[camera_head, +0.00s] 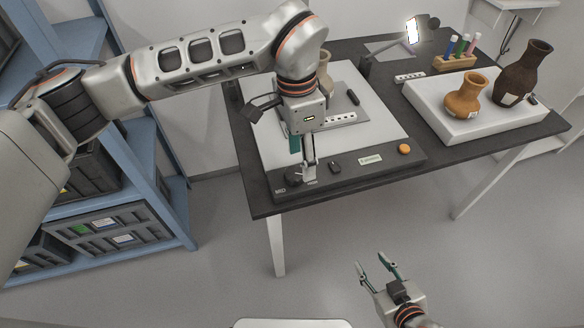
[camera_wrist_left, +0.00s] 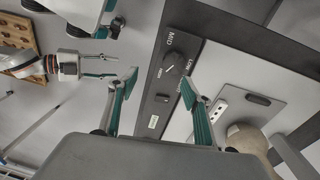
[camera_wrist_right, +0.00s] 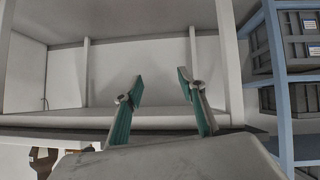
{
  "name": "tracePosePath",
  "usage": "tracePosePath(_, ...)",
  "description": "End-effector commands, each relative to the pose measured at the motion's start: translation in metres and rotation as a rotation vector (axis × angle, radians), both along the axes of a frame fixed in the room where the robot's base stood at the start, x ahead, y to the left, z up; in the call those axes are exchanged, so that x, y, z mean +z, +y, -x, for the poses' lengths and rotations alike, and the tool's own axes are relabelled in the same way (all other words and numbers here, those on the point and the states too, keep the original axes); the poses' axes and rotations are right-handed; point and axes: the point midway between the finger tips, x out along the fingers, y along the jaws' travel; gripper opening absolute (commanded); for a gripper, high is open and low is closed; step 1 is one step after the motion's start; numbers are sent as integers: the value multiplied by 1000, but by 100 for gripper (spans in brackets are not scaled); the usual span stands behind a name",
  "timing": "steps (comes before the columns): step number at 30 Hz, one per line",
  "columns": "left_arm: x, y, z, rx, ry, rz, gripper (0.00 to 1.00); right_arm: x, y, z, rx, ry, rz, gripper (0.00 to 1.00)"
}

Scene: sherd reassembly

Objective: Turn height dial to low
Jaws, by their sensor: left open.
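The height dial (camera_head: 293,178) is a dark round knob at the front left corner of the flat device (camera_head: 262,135) on the table. In the left wrist view the dial (camera_wrist_left: 173,62) sits on the dark front strip, beside printed "MID" and "LOW" marks. I cannot tell exactly where its pointer stands. My left gripper (camera_head: 304,166) is open above the strip by the dial. In the left wrist view its fingertips (camera_wrist_left: 158,80) are apart, either side of the dial, with nothing between them; contact is unclear. My right gripper (camera_head: 370,261) is open and empty, low in front of the table.
An orange button (camera_head: 404,149) and a small dark switch (camera_head: 334,167) share the front strip. A beige pot (camera_head: 325,75) stands behind my left gripper. A white block (camera_head: 445,128) bears two brown vases. A blue shelf (camera_head: 165,215) is at left.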

Motion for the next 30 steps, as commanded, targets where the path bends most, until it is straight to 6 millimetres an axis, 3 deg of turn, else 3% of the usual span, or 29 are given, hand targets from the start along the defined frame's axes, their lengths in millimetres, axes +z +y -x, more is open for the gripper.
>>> tracePosePath(5, 3, 16, -16, 99, -50, -71, 49, -3, 0, 1, 0, 3, 2, 40)
tracePosePath(19, -60, 16, -16, 102, -46, -69, 49, -9, -3, 2, 0, 6, 9, 40)
tracePosePath(30, -72, 16, -16, 100, -50, -68, 49, -6, -3, -1, 0, -4, 10, 40)
